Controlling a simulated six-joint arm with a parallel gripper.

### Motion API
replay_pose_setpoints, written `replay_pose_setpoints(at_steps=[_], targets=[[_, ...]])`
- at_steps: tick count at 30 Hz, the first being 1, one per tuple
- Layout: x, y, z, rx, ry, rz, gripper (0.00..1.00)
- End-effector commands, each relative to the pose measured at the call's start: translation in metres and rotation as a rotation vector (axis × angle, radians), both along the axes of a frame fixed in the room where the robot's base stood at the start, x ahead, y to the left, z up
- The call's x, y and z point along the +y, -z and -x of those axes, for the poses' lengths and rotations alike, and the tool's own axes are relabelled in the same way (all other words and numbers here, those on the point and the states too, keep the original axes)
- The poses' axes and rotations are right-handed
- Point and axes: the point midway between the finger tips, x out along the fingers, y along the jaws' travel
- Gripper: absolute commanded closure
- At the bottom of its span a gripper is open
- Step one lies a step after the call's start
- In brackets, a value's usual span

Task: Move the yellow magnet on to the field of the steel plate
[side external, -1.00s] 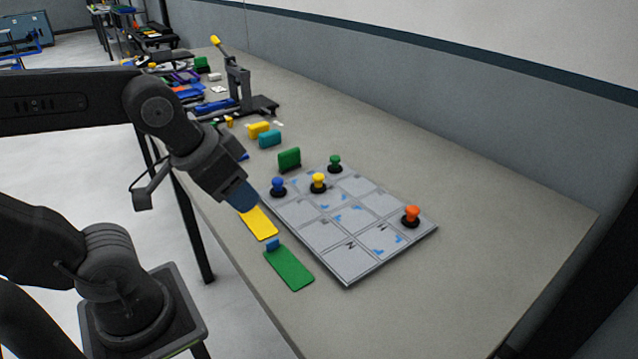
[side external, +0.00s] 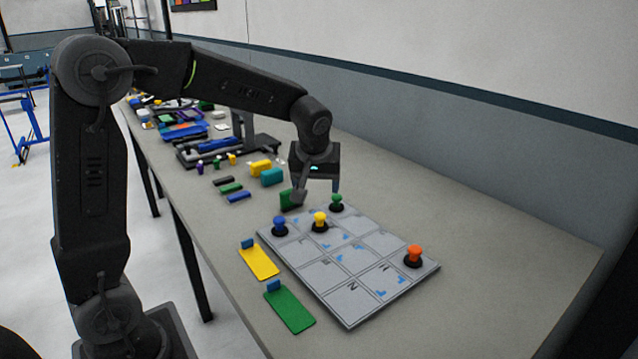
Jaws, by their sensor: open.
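The yellow magnet (side external: 320,219) stands upright on a black base at the far side of the grey steel plate (side external: 351,309), which is marked into fields with blue marks. A blue magnet (side external: 280,224), a green magnet (side external: 336,201) and an orange magnet (side external: 414,254) also stand on the plate. My gripper (side external: 317,192) is open and points down above the far edge of the plate, behind the yellow magnet and near the green one. It holds nothing that I can see. Its fingers partly cover a green block.
A yellow card (side external: 260,262) and a green card (side external: 291,308) lie left of the plate. The green block (side external: 288,201) and a teal block (side external: 272,177) stand behind it. A dark press-like tool (side external: 240,145) is farther back. The table right of the plate is clear.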

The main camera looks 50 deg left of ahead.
Motion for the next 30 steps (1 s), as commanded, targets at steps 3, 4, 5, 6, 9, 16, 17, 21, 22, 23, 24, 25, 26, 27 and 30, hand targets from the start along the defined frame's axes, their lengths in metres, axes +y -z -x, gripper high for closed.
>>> replay_pose_setpoints(at_steps=[3, 4, 5, 6, 9, 16, 17, 21, 22, 23, 24, 25, 26, 27, 30], targets=[[0.009, 0.01, -0.012, 0.001, -0.046, -0.002, 0.28], [0.01, 0.012, -0.013, 0.002, -0.053, -0.003, 0.28], [0.01, 0.013, -0.014, 0.001, -0.057, -0.002, 0.28], [0.012, 0.015, -0.015, 0.001, -0.06, -0.002, 0.28], [0.014, 0.024, -0.017, 0.002, -0.061, -0.002, 0.28], [0.026, 0.061, -0.026, 0.005, -0.06, -0.001, 0.28], [0.028, 0.066, -0.027, 0.005, -0.06, -0.001, 0.28], [0.035, 0.091, -0.033, 0.004, -0.058, -0.002, 0.28], [0.037, 0.096, -0.035, 0.005, -0.058, -0.002, 0.28], [0.038, 0.101, -0.036, 0.005, -0.058, -0.001, 0.28], [0.04, 0.107, -0.038, 0.005, -0.058, -0.001, 0.28], [0.042, 0.111, -0.039, 0.004, -0.059, -0.001, 0.28], [0.043, 0.115, -0.04, 0.004, -0.059, -0.002, 0.28], [0.045, 0.12, -0.041, 0.004, -0.058, -0.002, 0.28], [0.048, 0.13, -0.044, 0.002, -0.059, -0.002, 0.28]])
